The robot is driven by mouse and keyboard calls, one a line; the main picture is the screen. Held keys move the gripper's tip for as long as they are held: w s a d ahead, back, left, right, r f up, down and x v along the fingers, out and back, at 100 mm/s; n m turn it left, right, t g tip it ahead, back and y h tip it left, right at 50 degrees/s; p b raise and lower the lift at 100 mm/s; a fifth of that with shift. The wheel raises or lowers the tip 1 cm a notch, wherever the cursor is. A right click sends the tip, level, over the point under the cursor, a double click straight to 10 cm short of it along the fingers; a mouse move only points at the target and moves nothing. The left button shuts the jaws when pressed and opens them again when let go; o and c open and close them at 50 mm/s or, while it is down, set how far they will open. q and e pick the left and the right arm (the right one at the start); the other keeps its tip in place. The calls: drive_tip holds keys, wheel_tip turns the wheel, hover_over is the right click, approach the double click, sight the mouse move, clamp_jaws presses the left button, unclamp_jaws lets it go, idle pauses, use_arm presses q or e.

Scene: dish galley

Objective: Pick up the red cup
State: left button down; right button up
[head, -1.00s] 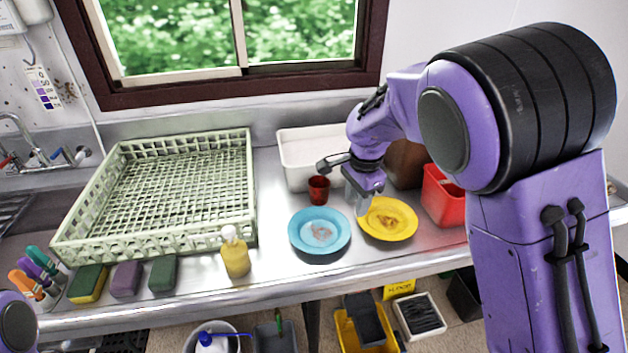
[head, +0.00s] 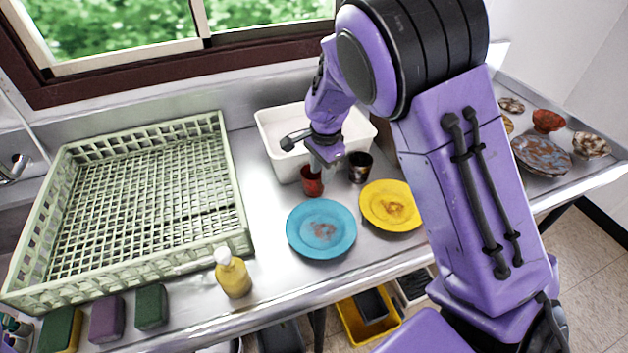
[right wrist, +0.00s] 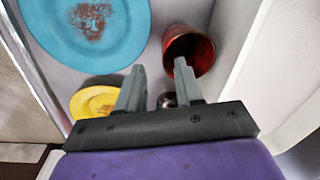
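The red cup (head: 311,184) stands on the steel counter behind the blue plate, in front of the white bin. It also shows in the right wrist view (right wrist: 184,42), with its dark mouth partly turned to the camera. My right gripper (head: 318,166) is just above and beside the cup's rim in the head view. In the right wrist view, the gripper (right wrist: 159,68) has its two fingers apart with nothing between them. One fingertip overlaps the edge of the cup's mouth; I cannot tell whether it touches. My left gripper is out of view.
A blue plate (head: 321,229) and a yellow plate (head: 391,206), both stained, lie in front. A dark cup (head: 360,167) stands right of the red cup. The white bin (head: 284,153) is behind. A green rack (head: 240,205) and a yellow bottle (head: 233,277) are left.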

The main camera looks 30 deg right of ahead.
sight(319, 190)
drive_tip(key=f, duration=0.2)
drive_tip(key=w+f+p, duration=0.1)
drive_tip(key=f, duration=0.2)
drive_tip(key=shift+w+d+f, duration=0.1)
drive_tip(key=shift+w+d, duration=0.05)
drive_tip(key=shift+s, duration=0.25)
drive_tip(key=shift+w, duration=0.1)
clamp_jaws()
drive_tip(key=shift+r, duration=0.2)
